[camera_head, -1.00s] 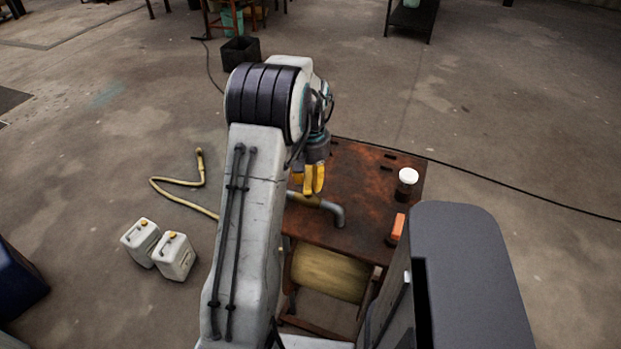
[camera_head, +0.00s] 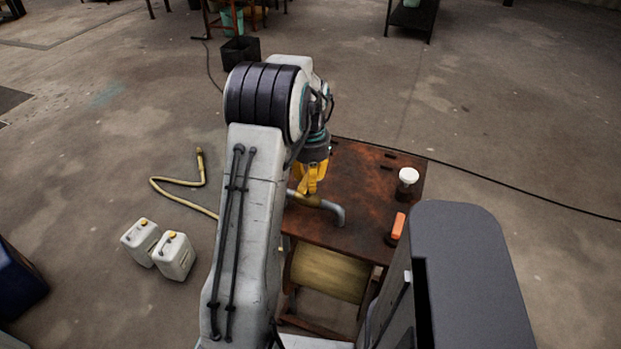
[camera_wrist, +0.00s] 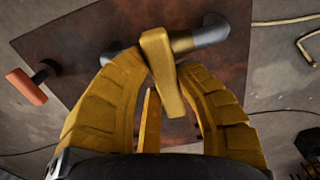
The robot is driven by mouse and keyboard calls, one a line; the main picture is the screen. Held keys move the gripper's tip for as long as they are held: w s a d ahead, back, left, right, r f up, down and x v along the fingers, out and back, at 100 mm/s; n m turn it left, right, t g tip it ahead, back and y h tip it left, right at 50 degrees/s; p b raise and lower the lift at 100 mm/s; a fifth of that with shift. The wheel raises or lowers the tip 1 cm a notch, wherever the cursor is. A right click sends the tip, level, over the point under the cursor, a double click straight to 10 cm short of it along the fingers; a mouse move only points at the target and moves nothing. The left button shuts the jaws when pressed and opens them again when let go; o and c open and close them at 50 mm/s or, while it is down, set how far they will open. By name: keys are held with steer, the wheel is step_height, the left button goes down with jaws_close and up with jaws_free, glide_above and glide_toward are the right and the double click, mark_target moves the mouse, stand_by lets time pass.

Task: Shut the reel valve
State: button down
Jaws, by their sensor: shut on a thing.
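The reel valve sits on a grey pipe (camera_head: 337,213) on top of a rusty brown cart (camera_head: 365,175). In the wrist view its yellow lever (camera_wrist: 160,66) lies across the grey pipe (camera_wrist: 212,31), beside a brass-coloured section. My gripper (camera_head: 312,193) is over the valve, with its yellow fingers pointing down. In the wrist view the fingers of my gripper (camera_wrist: 165,80) are closed in on both sides of the lever. The fingers and arm hide part of the valve in the head view.
An orange handle (camera_head: 398,225) and a white-topped container (camera_head: 408,175) stand on the cart's right side. A hose reel (camera_head: 328,273) is below the top. A dark cable (camera_head: 500,186) runs behind.

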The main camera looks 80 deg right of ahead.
steer(key=shift+a+f, duration=0.1)
steer(key=c, duration=0.9)
jaws_free()
steer(key=shift+o, duration=0.2)
step_height(320, 180, up, 12)
stand_by(0.5)
